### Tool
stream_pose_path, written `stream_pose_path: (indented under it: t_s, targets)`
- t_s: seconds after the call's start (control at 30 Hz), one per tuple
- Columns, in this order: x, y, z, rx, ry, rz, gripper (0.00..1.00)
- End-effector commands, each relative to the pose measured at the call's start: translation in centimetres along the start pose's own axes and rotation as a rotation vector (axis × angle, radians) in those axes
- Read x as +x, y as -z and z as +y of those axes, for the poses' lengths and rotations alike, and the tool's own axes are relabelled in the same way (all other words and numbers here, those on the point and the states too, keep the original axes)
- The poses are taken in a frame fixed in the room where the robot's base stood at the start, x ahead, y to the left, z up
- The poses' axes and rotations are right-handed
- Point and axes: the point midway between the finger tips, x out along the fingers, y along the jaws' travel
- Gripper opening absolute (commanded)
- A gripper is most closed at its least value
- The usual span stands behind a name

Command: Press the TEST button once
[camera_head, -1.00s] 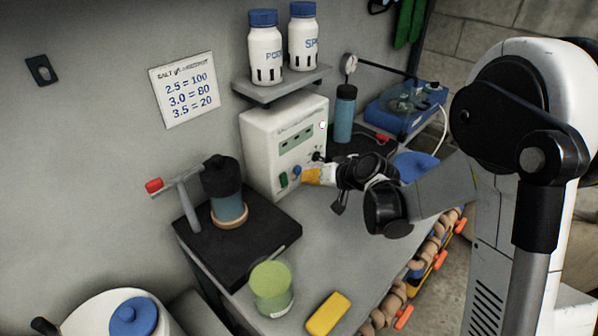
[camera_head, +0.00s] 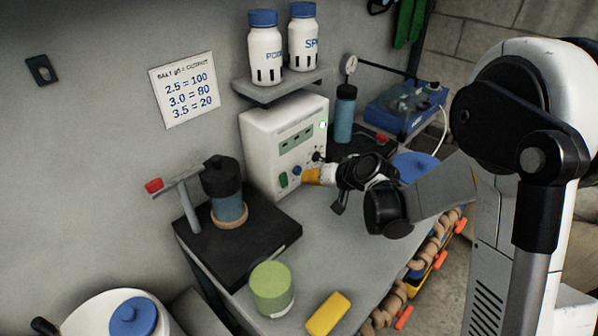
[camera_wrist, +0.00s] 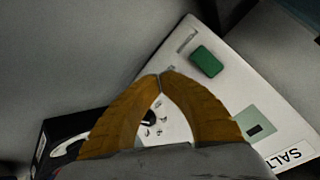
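The white salt control box (camera_head: 284,140) stands against the wall; its front carries two small displays, a green switch (camera_head: 284,181), dark knobs and a small round blue button (camera_head: 297,170). No TEST label is legible, so I cannot confirm that the blue one is it. My gripper (camera_head: 304,176) has its orange fingertips right by the blue button; I cannot tell whether they touch it. In the wrist view the two fingers (camera_wrist: 160,75) meet at the tips, with nothing visible between them. The green switch (camera_wrist: 207,61) lies beyond and right of the tips. The blue button is not visible there.
A shelf (camera_head: 279,85) with two white bottles is above the box. A blue bottle (camera_head: 343,114) stands right of it. A dark-capped jar (camera_head: 225,190) is on a black plate at left. A green-lidded tub (camera_head: 272,287) and yellow block (camera_head: 327,313) sit in front.

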Motion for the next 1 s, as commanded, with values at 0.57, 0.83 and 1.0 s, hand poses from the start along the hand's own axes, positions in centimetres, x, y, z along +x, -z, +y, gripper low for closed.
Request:
stream_pose_path:
  t_s: [0.57,0.83,1.0]
  targets:
    - [0.68,0.3,-0.37,-0.001,0.001,0.0,0.0]
    - [0.68,0.37,-0.38,0.0,0.0,0.0,0.0]
    - [0.74,0.39,-0.4,0.0,0.0,0.0,0.0]
